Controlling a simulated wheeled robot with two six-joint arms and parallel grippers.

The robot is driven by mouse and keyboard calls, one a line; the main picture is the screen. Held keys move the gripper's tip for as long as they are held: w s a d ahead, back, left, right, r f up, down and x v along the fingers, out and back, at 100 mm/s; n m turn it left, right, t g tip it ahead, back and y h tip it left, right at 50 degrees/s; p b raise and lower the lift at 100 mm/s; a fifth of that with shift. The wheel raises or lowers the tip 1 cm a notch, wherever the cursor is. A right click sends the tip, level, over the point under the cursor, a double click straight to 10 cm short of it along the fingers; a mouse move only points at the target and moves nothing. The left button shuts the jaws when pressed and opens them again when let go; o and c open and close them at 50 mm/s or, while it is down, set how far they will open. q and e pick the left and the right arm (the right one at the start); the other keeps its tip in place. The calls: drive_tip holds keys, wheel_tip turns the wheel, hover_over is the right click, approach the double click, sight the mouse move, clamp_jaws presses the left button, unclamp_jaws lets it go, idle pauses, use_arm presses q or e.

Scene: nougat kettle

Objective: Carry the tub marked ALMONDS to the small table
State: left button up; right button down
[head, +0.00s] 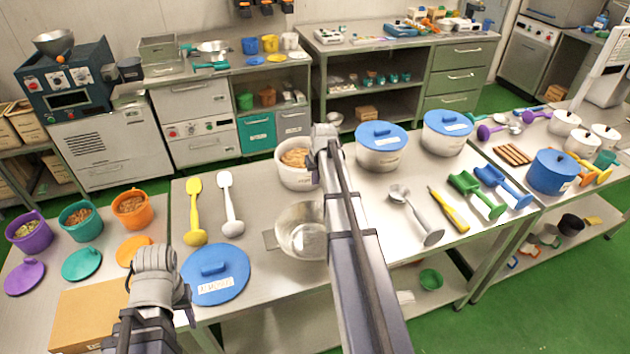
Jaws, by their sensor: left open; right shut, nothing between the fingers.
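A blue lid (213,263) with a white label that seems to read ALMONDS lies flat on the middle steel table, near its front left. An open white tub (291,180) with light brown contents stands behind it; its own label is not readable. Two white tubs with blue lids, a nearer one (380,158) and a farther one (446,143), stand to its right; their labels are too small to read. My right gripper (323,150) is shut and empty at the open tub's right side; contact cannot be told. My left gripper (157,272) is open, left of the blue lid.
A steel pan (301,232) stands in front of the open tub. Yellow (195,205) and white (229,200) spoons lie left of it. A left table holds colored buckets, lids and a cardboard box (85,318). Several scoops and a ladle lie at the right. I cannot tell which table is the small one.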

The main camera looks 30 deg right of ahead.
drive_tip(key=b+x, duration=0.7)
drive_tip(key=x, duration=0.1)
drive_tip(key=shift+f+b, duration=0.4)
drive_tip(key=shift+w+d+r, duration=0.1)
drive_tip(key=shift+w+d, duration=0.1)
drive_tip(key=shift+w, duration=0.8)
drive_tip(key=shift+w+d, duration=0.25)
drive_tip(key=shift+w, duration=0.75)
drive_tip(key=shift+w, duration=0.1)
